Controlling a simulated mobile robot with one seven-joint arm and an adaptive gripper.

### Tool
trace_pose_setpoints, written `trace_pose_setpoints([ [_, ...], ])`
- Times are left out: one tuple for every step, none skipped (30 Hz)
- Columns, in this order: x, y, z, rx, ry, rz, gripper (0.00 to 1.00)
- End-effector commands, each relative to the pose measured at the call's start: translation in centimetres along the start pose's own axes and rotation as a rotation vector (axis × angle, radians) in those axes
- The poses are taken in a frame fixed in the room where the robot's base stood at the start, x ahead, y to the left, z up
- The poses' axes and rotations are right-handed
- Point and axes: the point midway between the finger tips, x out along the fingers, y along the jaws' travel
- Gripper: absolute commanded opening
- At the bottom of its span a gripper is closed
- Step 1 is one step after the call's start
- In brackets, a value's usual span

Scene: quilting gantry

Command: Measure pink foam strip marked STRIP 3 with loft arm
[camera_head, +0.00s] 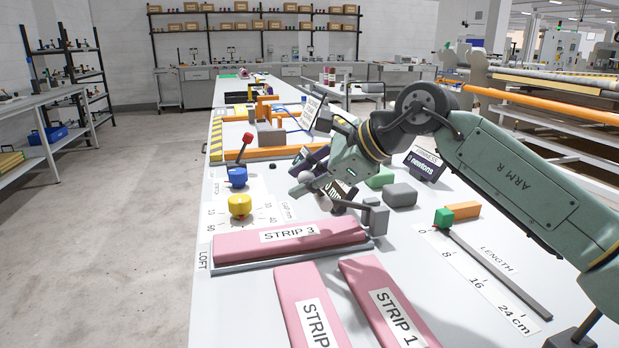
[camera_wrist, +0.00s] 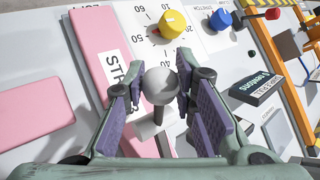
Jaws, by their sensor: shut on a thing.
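The pink foam strip marked STRIP 3 (camera_head: 325,234) lies flat on a long grey plate (camera_head: 285,261) beside the LOFT scale. In the wrist view it runs along the left of my gripper (camera_head: 322,193). My gripper is shut on a grey ball knob (camera_wrist: 161,85), with its purple pads at either side. The knob appears to belong to the loft arm (camera_head: 348,204), a dark bar joined to a grey block (camera_head: 376,220) by the strip's right end. My gripper hides part of the arm. I cannot tell whether it touches the foam.
Pink strips STRIP 1 (camera_head: 382,285) and one more (camera_head: 297,290) lie in front. Yellow (camera_head: 240,206) and blue (camera_head: 237,177) knobs stand behind STRIP 3. A LENGTH scale with a green block (camera_head: 444,218) is at right. Foam blocks and a newtons display (camera_head: 425,165) stand behind.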

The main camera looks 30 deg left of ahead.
Motion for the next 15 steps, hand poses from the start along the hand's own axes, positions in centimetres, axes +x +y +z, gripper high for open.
trace_pose_setpoints([
  [0.52,0.54,-0.13,0.0,-0.003,0.008,0.0],
  [0.64,0.62,-0.17,0.0,-0.003,0.009,0.0],
  [0.77,0.72,-0.21,0.0,-0.003,0.009,0.0],
  [0.86,0.78,-0.25,0.0,-0.003,0.009,0.0],
  [0.94,0.84,-0.27,0.001,-0.003,0.009,0.0],
  [1.02,0.91,-0.3,0.001,-0.003,0.01,0.0],
  [1.07,0.94,-0.31,0.001,-0.003,0.01,0.0],
  [1.12,0.98,-0.32,0.001,-0.003,0.01,0.0],
  [1.16,1.01,-0.34,0.001,-0.003,0.01,0.0],
  [1.18,1.03,-0.34,0.002,-0.003,0.01,0.0],
  [1.2,1.05,-0.35,0.002,-0.002,0.011,0.0],
  [1.21,1.06,-0.35,0.002,-0.002,0.011,0.0],
  [1.22,1.07,-0.36,0.002,-0.002,0.011,0.0],
  [1.22,1.07,-0.36,0.002,-0.002,0.011,0.0],
  [1.22,1.07,-0.36,0.002,-0.002,0.011,0.0],
])
